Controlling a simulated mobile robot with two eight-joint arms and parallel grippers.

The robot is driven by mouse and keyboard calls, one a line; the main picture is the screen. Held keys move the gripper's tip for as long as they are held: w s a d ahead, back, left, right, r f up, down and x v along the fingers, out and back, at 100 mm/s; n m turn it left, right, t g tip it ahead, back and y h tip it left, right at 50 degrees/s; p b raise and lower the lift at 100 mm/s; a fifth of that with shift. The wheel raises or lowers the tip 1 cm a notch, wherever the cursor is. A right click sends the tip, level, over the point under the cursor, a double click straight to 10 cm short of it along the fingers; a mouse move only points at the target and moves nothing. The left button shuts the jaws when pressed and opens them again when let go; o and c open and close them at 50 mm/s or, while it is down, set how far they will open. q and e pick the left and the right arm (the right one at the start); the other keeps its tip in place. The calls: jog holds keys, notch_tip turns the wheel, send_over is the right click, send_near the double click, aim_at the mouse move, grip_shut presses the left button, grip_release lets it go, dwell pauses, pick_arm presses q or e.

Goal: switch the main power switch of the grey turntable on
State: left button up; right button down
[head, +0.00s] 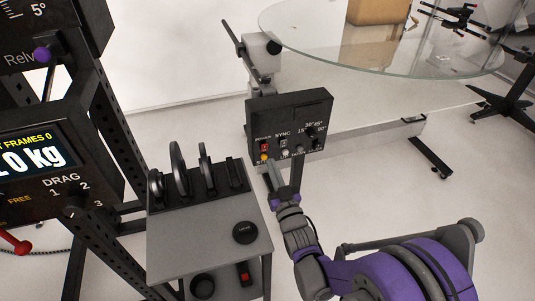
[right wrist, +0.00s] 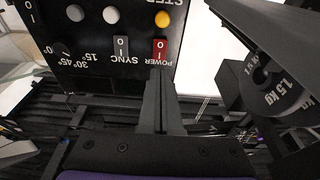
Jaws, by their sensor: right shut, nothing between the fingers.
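The grey turntable's dark control box (head: 313,112) stands below the glass disc (head: 390,45). Its red power switch (head: 264,147) is at the box's left, beside the SYNC switch (head: 284,144) and above a yellow button (head: 264,157). In the right wrist view the panel appears upside down. There the red power switch (right wrist: 159,50) shows its I mark nearest my fingers; I cannot tell which way it is tipped. My right gripper (right wrist: 160,73) is shut and empty, its tips close to the switch's I end; contact is unclear. My left gripper is not in view.
A grey stand (head: 195,225) with black weight discs is left of my right arm. A black frame with a display (head: 35,155) is at the far left. A cardboard box (head: 377,11) sits on the glass.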

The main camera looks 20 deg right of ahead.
aim_at(264, 146)
jog(key=x, duration=0.5)
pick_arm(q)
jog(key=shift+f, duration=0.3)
pick_arm(e)
jog(key=shift+w+r+g+p, duration=0.2)
jog(key=shift+r+g+p, duration=0.2)
jog(key=shift+r+p, duration=0.15)
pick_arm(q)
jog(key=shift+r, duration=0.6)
pick_arm(e)
jog(key=shift+f, duration=0.4)
